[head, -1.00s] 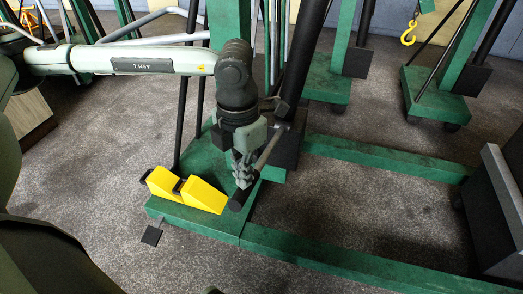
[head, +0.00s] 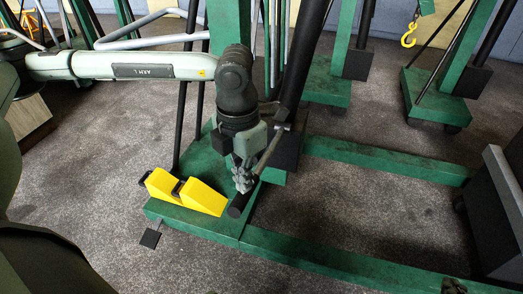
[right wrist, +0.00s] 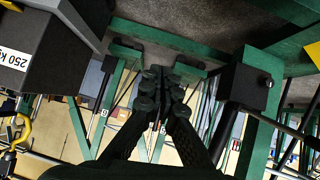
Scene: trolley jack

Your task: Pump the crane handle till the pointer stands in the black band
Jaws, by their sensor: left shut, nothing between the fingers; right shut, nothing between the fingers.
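The crane (head: 229,22) is a green frame with a black slanted ram (head: 302,60). Its pump handle (head: 268,152) is a grey bar sloping down left to a black grip (head: 238,208). My left gripper (head: 243,181) is shut with nothing between its fingers; its fingertips are at the lower handle, just above the grip. Whether they touch it I cannot tell. My right gripper's tip (head: 453,286) shows at the bottom edge. In the right wrist view the right gripper (right wrist: 160,93) is shut and empty. I see no pointer or black band.
Yellow wedges (head: 187,191) sit on the crane's base beside the grip. Green base legs (head: 385,157) run right toward a dark block (head: 498,215). More green frames and a yellow hook (head: 409,34) stand behind. A 250 kg block (right wrist: 52,45) is near the right wrist.

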